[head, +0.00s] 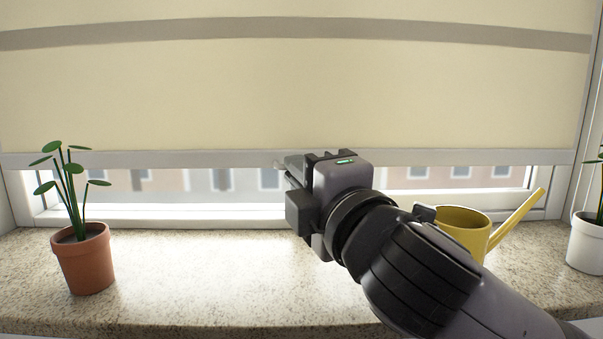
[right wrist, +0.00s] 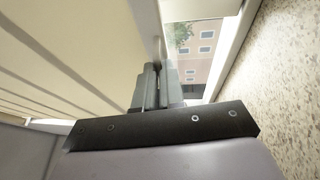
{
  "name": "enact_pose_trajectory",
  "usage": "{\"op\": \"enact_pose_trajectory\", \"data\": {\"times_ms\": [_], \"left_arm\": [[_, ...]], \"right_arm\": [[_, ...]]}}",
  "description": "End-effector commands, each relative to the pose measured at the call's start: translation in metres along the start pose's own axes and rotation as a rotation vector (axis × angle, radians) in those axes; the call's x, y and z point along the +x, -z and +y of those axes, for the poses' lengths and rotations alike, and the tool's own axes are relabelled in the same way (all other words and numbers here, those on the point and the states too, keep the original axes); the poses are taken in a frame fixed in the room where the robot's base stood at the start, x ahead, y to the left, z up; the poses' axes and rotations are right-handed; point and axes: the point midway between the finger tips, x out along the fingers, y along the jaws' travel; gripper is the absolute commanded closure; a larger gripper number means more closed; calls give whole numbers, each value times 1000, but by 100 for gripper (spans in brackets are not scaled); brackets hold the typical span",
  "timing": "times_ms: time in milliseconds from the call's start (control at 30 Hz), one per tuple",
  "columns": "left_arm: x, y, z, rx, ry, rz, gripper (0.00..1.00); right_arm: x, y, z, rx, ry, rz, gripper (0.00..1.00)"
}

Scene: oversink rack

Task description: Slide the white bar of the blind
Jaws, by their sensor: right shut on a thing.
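The cream blind (head: 290,95) hangs across the window and covers most of it. Its white bar (head: 180,159) runs level along the bottom edge, a little above the sill; the blind also shows in the right wrist view (right wrist: 90,55). My right gripper (head: 284,165) is at the bar, near its middle, and is shut on it. In the right wrist view my right gripper's fingers (right wrist: 155,88) reach the bar's edge; the exact contact is partly hidden by the gripper body. My left gripper is not in view.
On the speckled sill (head: 200,280) a potted plant (head: 84,260) stands at the left. A yellow watering can (head: 465,228) stands at the right, partly behind my right arm, and a white pot (head: 586,245) is at the far right. The middle of the sill is clear.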

Motion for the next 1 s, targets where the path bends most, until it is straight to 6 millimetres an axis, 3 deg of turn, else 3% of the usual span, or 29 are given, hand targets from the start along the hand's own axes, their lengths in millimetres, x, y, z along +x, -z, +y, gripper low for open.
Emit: {"op": "enact_pose_trajectory", "data": {"times_ms": [167, 367, 567, 867, 1000], "left_arm": [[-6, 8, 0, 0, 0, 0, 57], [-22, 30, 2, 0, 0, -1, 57], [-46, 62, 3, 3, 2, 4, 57], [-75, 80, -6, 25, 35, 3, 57], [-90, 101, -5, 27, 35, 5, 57]], "right_arm": [[1, -1, 11, 1, -2, -1, 100], [5, -2, 41, 1, -3, -1, 100], [10, -4, 85, 2, -3, -1, 100], [19, -7, 152, 2, -4, -2, 100], [22, -8, 183, 2, -4, -1, 100]]}}
